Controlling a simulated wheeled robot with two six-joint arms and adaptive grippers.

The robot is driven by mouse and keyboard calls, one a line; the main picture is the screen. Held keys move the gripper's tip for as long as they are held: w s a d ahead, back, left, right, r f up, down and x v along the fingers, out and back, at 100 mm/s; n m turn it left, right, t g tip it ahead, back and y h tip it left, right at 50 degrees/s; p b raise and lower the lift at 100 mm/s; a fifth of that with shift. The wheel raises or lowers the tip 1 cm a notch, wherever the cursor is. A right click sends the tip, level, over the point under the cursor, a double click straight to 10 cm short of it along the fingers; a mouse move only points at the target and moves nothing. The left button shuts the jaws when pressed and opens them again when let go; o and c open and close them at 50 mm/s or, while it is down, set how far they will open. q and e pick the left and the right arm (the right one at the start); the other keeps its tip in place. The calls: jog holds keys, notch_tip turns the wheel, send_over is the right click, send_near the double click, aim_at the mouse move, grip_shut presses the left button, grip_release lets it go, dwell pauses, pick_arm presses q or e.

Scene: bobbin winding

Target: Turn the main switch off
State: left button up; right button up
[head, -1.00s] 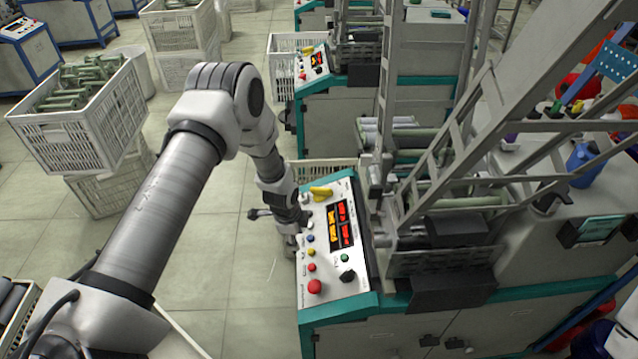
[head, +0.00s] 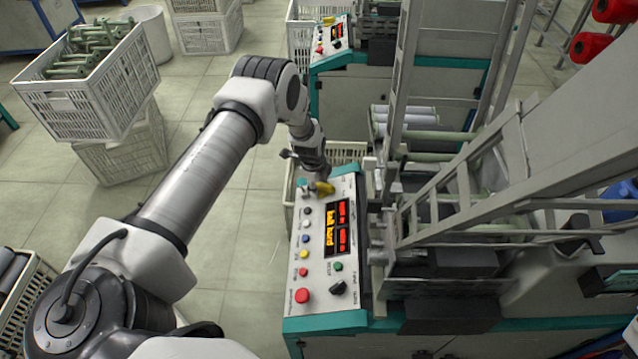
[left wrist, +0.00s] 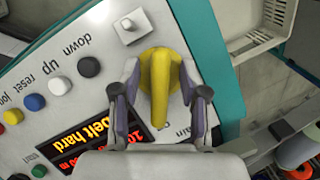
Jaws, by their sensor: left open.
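The main switch (head: 323,188) is a yellow rotary knob at the far end of the sloped white control panel (head: 318,271). In the left wrist view the yellow switch (left wrist: 159,85) has a round base and a raised bar handle lying up and down the picture. My left gripper (left wrist: 160,68) is open, with one finger on each side of the handle. Gaps seem to show between fingers and handle; contact cannot be told for sure. In the head view my left gripper (head: 316,181) partly covers the switch. My right gripper is not in view.
Buttons, including a red one (head: 302,295), and a black knob (head: 338,287) sit on the panel; its display reads "belt hard". A metal frame (head: 400,130) rises right of the panel. A white crate (head: 80,85) stands left. Open floor (head: 235,235) lies left of the machine.

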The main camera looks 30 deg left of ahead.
pick_arm(q)
jog(key=shift+w+f, duration=0.15)
jog(key=shift+f, duration=0.05)
jog(key=shift+s+r, duration=0.2)
jog(key=shift+r, duration=0.05)
grip_shut()
